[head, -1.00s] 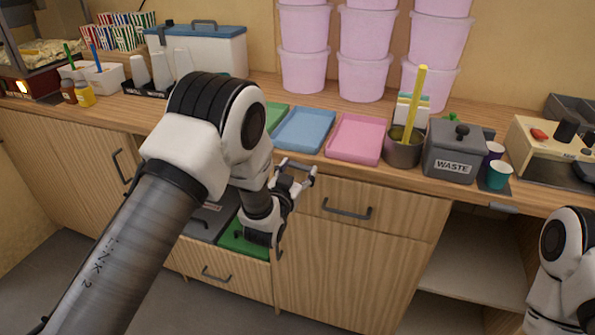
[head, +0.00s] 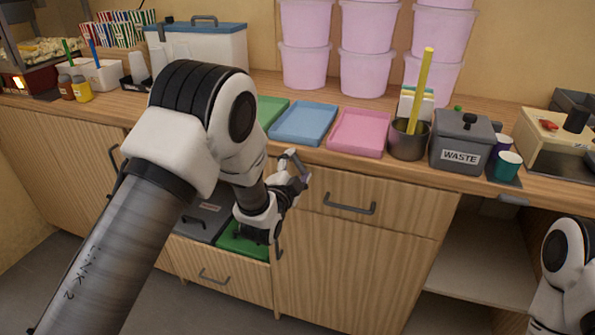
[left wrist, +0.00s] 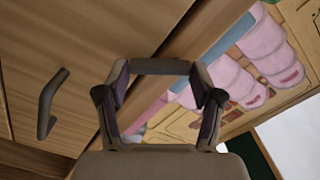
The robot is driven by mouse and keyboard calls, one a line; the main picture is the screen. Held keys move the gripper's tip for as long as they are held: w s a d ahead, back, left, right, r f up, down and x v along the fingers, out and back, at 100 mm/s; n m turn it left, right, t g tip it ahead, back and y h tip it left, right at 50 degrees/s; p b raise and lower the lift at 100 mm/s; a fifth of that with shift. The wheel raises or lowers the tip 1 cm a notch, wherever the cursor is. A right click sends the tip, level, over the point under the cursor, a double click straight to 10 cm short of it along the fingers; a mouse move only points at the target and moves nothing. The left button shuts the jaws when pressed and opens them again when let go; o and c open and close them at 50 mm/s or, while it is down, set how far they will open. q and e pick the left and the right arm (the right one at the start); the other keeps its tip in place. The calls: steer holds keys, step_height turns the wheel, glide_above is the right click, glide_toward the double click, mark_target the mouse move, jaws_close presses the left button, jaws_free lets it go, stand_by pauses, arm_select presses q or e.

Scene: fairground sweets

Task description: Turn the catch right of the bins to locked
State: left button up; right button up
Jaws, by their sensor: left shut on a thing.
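The bins stand in a pulled-out drawer in the head view, a dark grey one (head: 203,222) and a green one (head: 230,243). My left gripper (head: 298,166) is up and to the right of them, in front of the cabinet front under the counter edge. In the left wrist view its fingers (left wrist: 161,88) stand apart with a dark bar (left wrist: 160,67) spanning between the tips. My right gripper is out of view.
Blue (head: 304,122) and pink (head: 359,132) trays, a metal pot (head: 408,140) and a waste box (head: 462,142) stand on the counter above. The floor in front is clear.

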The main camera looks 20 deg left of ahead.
arm_select(q)
steer(key=m, duration=0.1)
steer(key=m+b, duration=0.1)
steer(key=m, duration=0.1)
steer(key=shift+a+f+m, duration=0.2)
steer(key=shift+f+m, duration=0.05)
steer(key=shift+m, duration=0.05)
steer(key=shift+a+m+b, duration=0.25)
steer(key=shift+m+b, duration=0.4)
steer(key=shift+m, duration=0.85)
steer(key=o, duration=1.1)
steer(key=shift+o, duration=0.2)
steer(key=s, duration=1.2)
steer(key=shift+a, duration=0.2)
